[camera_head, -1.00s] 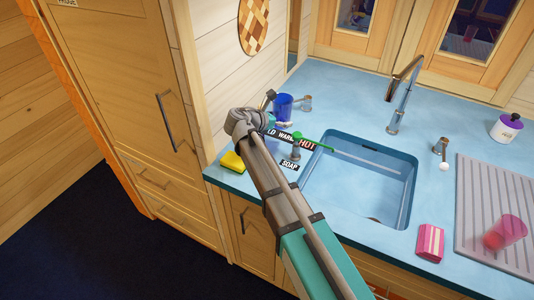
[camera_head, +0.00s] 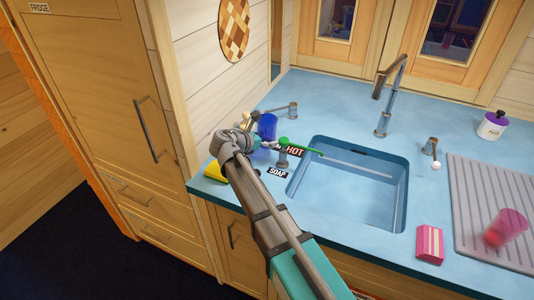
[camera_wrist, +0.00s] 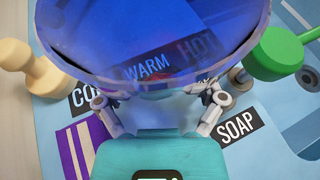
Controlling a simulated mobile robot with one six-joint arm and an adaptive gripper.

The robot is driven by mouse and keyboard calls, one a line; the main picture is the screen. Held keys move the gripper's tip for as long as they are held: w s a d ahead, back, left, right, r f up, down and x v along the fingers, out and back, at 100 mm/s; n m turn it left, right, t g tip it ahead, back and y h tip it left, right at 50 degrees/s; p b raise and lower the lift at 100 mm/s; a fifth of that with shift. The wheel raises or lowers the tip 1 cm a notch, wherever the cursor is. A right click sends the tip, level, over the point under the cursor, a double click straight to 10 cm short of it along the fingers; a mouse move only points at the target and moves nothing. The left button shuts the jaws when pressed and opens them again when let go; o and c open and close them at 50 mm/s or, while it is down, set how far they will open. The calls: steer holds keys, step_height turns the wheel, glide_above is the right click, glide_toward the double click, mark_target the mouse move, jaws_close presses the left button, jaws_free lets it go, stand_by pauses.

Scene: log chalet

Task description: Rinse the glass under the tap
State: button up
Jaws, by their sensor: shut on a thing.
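A blue see-through glass (camera_head: 267,126) is at the left end of the counter, by the tap labels. In the wrist view the glass (camera_wrist: 150,35) fills the upper middle, and the WARM and HOT labels show through it. My gripper (camera_wrist: 158,100) is shut on the glass, with one finger on each side. In the head view the gripper is partly hidden behind my arm. The tap (camera_head: 390,85) is a tall bent metal spout behind the sink (camera_head: 350,185). The glass is left of the sink, away from the spout. Whether it touches the counter is unclear.
A green-topped soap pump (camera_head: 284,150) stands between the glass and the sink, with a SOAP label (camera_head: 278,173). A yellow sponge (camera_head: 214,171) lies at the counter's left. A pink box (camera_head: 430,244) and a pink glass (camera_head: 508,224) are at right. The sink basin is empty.

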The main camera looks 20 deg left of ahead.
mark_target(267, 154)
steer(key=shift+f, duration=0.25)
steer(key=shift+f+b, duration=1.85)
steer(key=shift+b, duration=0.1)
steer(key=shift+f, duration=0.1)
steer(key=o, duration=1)
steer(key=shift+r, duration=0.25)
steer(key=p+v, duration=0.4)
steer(key=v, duration=0.8)
steer(key=shift+f+p, duration=0.15)
steer(key=shift+p, duration=0.2)
